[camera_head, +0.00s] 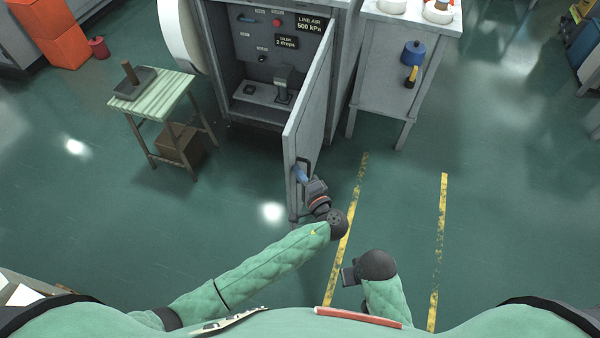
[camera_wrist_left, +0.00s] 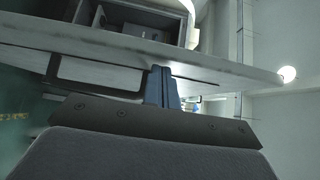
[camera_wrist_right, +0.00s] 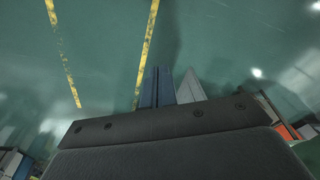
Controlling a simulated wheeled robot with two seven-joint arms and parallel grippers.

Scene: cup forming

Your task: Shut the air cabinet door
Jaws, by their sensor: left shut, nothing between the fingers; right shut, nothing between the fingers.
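The grey air cabinet (camera_head: 268,75) stands at the top middle of the head view with its door (camera_head: 310,115) swung wide open towards me. The door's dark handle (camera_head: 304,161) is near its free end; a dark loop handle also shows in the left wrist view (camera_wrist_left: 100,76). My left gripper (camera_head: 299,173) is shut and empty, its blue fingertips at the door's face beside the handle. In the left wrist view the fingers (camera_wrist_left: 162,84) overlap the door; I cannot tell whether they touch. My right gripper (camera_head: 346,276) is shut and empty, low over the floor, right of the door.
Inside the cabinet are a control panel (camera_head: 280,38) and a dark fixture (camera_head: 283,88). A small table (camera_head: 150,107) with a tray stands left. A grey stand (camera_head: 385,75) with a blue item is close to the right of the door. Floor with yellow lines is clear.

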